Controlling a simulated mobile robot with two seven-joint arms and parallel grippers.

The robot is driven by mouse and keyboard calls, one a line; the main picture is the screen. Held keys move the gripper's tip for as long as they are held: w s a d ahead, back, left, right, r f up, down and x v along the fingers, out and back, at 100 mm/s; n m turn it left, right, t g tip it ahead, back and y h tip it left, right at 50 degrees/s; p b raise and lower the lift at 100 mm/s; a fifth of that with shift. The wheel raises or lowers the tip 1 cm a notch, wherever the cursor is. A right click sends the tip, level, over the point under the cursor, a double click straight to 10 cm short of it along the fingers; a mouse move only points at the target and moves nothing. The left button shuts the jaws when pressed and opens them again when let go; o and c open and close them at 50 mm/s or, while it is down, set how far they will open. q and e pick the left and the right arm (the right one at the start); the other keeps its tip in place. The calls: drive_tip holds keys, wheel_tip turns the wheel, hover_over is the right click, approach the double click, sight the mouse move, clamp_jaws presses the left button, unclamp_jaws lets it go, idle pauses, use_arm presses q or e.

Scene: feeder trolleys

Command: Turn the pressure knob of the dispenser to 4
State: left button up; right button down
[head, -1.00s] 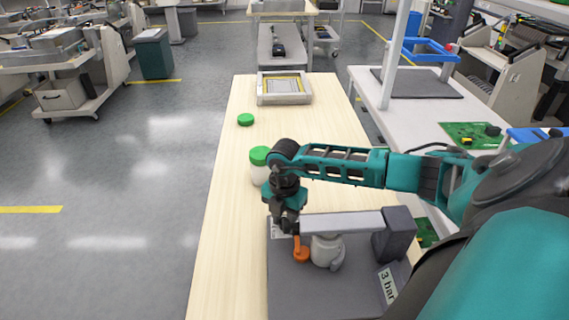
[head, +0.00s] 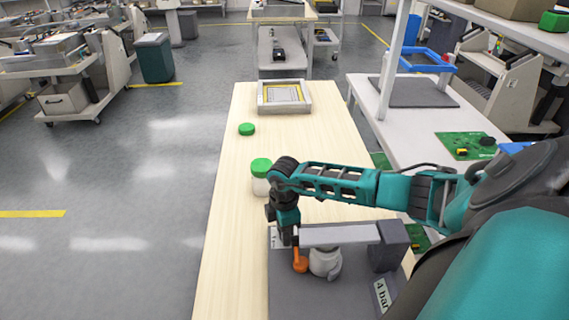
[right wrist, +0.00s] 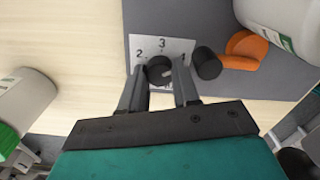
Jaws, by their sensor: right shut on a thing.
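The dispenser (head: 338,235) stands at the near end of the wooden table, with a grey arm over a dark base. Its readout (head: 382,295) shows "4 bar". In the right wrist view, the black pressure knob (right wrist: 159,69) sits on a white scale plate (right wrist: 162,44) with 1, 2 and 3 visible; the rest of the scale is hidden. My right gripper (right wrist: 160,88) points down and is shut on the knob. In the head view, my right gripper (head: 287,236) hides the knob. My left gripper is not in view.
An orange lever (head: 300,261) and a white pot (head: 323,262) are close to my right gripper. A white jar with a green lid (head: 261,177) stands just behind. A green lid (head: 247,129) and a framed tray (head: 284,97) lie farther back.

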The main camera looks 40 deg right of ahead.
idle(0.3)
drive_tip(key=c, duration=0.8)
unclamp_jaws()
drive_tip(key=shift+f, duration=0.1)
